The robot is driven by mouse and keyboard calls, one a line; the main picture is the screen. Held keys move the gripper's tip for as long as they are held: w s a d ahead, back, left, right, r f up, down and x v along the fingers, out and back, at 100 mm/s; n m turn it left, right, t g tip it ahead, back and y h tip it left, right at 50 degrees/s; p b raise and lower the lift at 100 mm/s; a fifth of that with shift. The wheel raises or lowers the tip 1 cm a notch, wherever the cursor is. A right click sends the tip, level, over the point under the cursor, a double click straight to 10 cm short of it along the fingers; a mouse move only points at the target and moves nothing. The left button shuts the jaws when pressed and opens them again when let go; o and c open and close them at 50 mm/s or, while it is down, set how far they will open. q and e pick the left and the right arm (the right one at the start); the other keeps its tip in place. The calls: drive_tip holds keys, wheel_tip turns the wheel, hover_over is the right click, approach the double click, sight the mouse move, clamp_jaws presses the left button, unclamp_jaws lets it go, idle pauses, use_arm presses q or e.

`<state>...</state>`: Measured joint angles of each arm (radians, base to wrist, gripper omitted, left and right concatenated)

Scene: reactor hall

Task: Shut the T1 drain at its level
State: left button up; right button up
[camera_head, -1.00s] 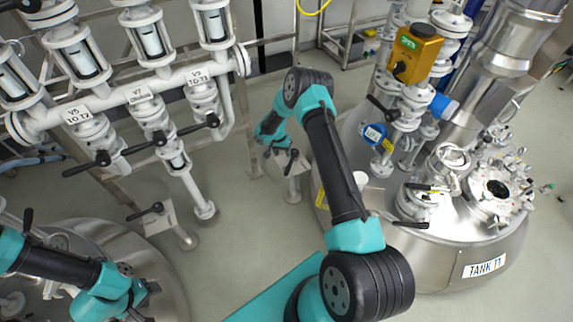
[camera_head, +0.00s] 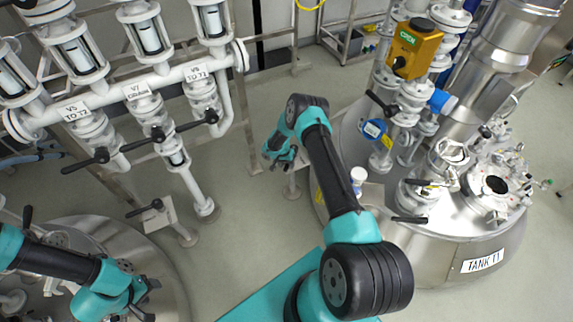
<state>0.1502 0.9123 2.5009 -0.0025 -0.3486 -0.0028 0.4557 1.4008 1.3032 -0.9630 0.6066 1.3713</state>
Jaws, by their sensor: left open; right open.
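Tank T1 (camera_head: 482,259) is the large steel vessel at the right, with its name plate on the front. A low drain stand (camera_head: 293,187) stands on the floor just left of it. My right gripper (camera_head: 279,163) is open at the top of this stand and covers the drain's dark handle. I cannot tell whether the fingers touch or straddle the handle. My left gripper (camera_head: 145,297) is open and empty above the tank at the lower left, far from the T1 drain.
A similar low drain with a dark lever (camera_head: 146,208) stands beside the lower-left tank (camera_head: 96,228). The pipe rack with labelled valves (camera_head: 160,85) fills the upper left. A white-capped container (camera_head: 357,178) shows beside my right arm. The floor between rack and Tank T1 is open.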

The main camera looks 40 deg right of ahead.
clamp_jaws()
idle(0.3)
drive_tip(key=shift+w, duration=0.1)
drive_tip(key=w+a+m+y, duration=0.1)
drive_tip(key=w+m, duration=0.7)
drive_tip(key=m, duration=0.1)
drive_tip(key=shift+w+a+y, duration=0.2)
drive_tip(key=shift+a+y, duration=0.1)
drive_tip(key=shift+a, duration=0.1)
idle(0.5)
idle(0.4)
